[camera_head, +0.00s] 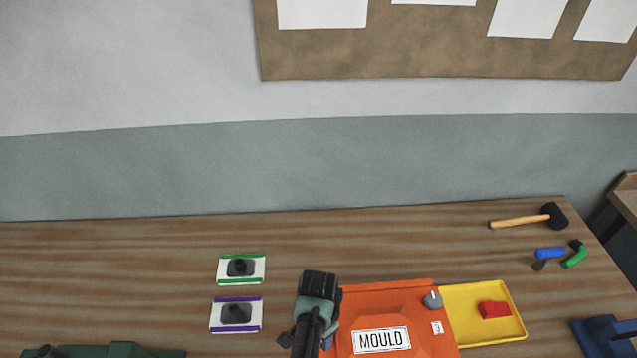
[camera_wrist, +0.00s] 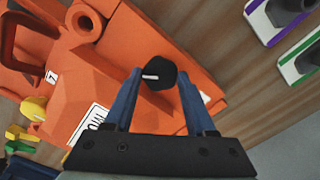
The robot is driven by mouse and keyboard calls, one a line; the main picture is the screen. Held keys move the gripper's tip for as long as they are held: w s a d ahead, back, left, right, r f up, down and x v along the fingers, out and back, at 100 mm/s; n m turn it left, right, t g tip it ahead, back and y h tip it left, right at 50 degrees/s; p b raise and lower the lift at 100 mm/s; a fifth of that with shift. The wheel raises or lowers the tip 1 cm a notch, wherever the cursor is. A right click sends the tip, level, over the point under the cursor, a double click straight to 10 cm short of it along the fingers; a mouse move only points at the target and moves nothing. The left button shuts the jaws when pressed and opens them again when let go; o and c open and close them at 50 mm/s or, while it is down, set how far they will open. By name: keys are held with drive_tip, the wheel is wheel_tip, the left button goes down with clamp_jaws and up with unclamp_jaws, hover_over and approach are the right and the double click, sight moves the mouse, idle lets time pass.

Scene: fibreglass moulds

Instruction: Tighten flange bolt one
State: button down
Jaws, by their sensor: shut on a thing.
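The orange mould (camera_head: 392,297) lies on the bench with a "MOULD" label on its front. It also fills the left and middle of the wrist view (camera_wrist: 150,108). A black round bolt head (camera_wrist: 159,73) with a white mark stands on its orange flange. My gripper (camera_wrist: 160,79) has its two blue fingers on either side of this bolt head and is shut on it. The bolt's number is not visible. In the head view my arm hides this bolt and the fingertips. Another bolt, grey (camera_head: 432,299), sits at the mould's far right corner near a "3" label.
A yellow tray (camera_head: 507,338) holding a red block (camera_head: 494,310) adjoins the mould's right side. Green-edged (camera_head: 223,269) and purple-edged (camera_head: 216,317) plates with dark pieces lie left. A mallet (camera_head: 518,222) and blue (camera_head: 550,253) and green (camera_head: 576,256) tools lie far right.

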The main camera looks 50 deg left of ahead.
drive_tip(key=m, duration=0.5)
drive_tip(key=shift+m, duration=0.3)
drive_tip(key=m, duration=1.1)
drive_tip(key=shift+m+p, duration=0.3)
drive_tip(key=m, duration=0.6)
drive_tip(key=shift+c, duration=1.1)
unclamp_jaws()
